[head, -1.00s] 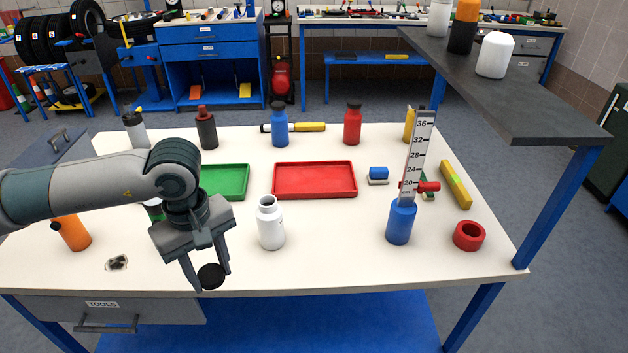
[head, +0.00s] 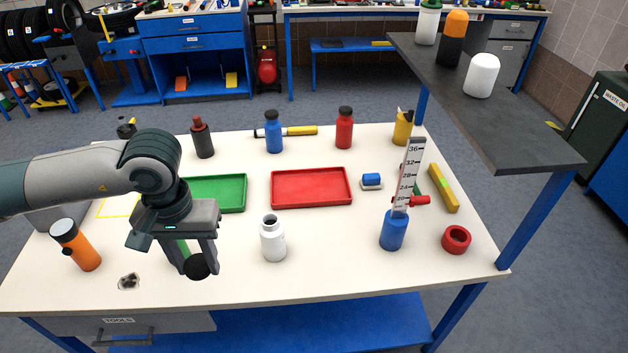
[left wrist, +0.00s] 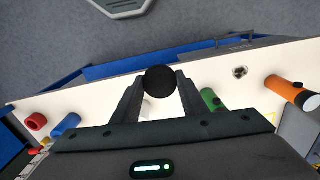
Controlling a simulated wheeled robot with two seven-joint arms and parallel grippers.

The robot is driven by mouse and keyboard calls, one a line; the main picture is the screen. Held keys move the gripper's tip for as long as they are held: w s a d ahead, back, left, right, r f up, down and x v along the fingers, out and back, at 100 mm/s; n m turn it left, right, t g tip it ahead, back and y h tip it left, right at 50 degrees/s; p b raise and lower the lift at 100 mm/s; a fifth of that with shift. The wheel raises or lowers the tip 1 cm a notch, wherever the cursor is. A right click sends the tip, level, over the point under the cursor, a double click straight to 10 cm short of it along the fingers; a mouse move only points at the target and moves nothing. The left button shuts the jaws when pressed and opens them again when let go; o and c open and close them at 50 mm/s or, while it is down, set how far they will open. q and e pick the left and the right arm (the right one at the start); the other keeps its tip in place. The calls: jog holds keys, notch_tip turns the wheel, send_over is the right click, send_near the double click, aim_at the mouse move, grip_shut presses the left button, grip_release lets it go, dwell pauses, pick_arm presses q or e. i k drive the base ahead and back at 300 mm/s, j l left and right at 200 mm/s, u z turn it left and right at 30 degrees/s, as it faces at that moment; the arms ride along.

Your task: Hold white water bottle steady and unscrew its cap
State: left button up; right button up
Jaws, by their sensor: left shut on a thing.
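The white water bottle (head: 273,242) stands upright on the workbench, near its front. Its top is open, with a dark mouth and no cap on it. My left gripper (head: 198,262) is left of the bottle and apart from it. It is shut on a round black cap (head: 197,266). In the left wrist view the black cap (left wrist: 160,81) sits between the fingertips. A white patch behind it there may be the bottle, but the fingers hide most of it. My right gripper is not in view, and nothing holds the bottle.
An orange bottle (head: 77,246) and a green bottle (left wrist: 210,99) are near my left gripper. Green (head: 218,194) and red (head: 312,202) trays lie behind. A blue bottle (head: 393,230) with a ruler and a red ring (head: 456,240) are to the right. The front middle of the bench (head: 330,275) is clear.

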aim_at(271, 230)
jog(key=i+j+z, duration=0.6)
jog(key=i, duration=0.15)
